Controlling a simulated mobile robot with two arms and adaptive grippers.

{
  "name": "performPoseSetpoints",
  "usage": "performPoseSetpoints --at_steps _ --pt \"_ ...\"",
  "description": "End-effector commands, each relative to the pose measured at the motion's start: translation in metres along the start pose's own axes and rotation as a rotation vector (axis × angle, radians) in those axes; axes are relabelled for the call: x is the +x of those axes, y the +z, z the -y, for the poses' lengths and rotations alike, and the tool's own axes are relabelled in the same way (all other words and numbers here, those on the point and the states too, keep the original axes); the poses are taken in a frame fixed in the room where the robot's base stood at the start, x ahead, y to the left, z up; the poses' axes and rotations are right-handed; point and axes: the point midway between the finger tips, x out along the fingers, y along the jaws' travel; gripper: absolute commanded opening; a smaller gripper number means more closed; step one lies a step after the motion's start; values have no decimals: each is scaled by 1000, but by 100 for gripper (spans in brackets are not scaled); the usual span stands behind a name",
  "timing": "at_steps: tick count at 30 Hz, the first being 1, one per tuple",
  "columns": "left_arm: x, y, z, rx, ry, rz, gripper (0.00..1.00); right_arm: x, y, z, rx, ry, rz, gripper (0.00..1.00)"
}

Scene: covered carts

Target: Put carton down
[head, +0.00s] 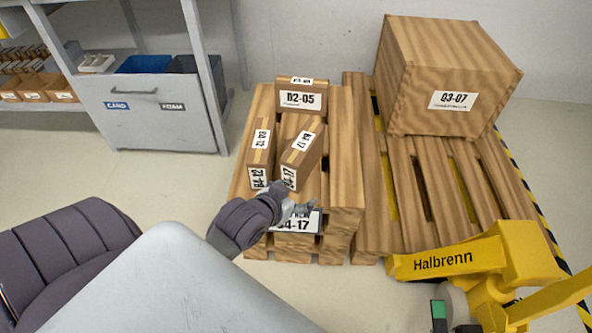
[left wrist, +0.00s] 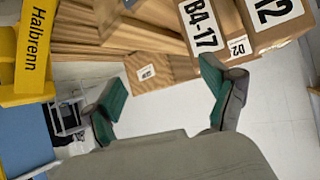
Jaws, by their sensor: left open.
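A tall narrow carton marked B4-17 (head: 304,150) stands on the wooden pallet stack (head: 346,150), turned slightly, beside a similar carton marked B4-12 (head: 260,150). In the left wrist view the B4-17 carton (left wrist: 203,30) is at the top, just beyond one fingertip. My left gripper (head: 292,203) is at the near end of this carton, in front of a label ending 4-17. Its green-padded fingers are spread in the left wrist view (left wrist: 162,72), with nothing held between them. Whether a finger touches the carton cannot be told. My right gripper is out of view.
A carton marked D2-05 (head: 301,96) stands behind the two narrow ones. A large crate marked Q3-07 (head: 448,75) sits on the pallet at right. A yellow Halbrenn machine (head: 510,255) stands at front right. A grey cabinet (head: 150,115) is at back left.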

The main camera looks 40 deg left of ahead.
Motion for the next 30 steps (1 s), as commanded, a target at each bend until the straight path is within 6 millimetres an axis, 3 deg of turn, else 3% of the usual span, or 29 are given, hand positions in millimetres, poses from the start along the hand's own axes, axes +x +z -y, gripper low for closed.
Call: performPoseSetpoints --at_steps 1,3,7,10,24,30 --pt "-17 18 -26 28 41 70 85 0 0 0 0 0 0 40" --pt "-39 39 -54 71 90 159 85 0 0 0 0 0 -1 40" --pt "-71 62 -85 124 154 267 85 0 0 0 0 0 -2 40" --pt "-80 67 -92 138 171 294 85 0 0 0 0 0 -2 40" --pt "-78 68 -91 138 169 296 85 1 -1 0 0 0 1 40" --pt "-58 85 -93 144 167 360 85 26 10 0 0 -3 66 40"
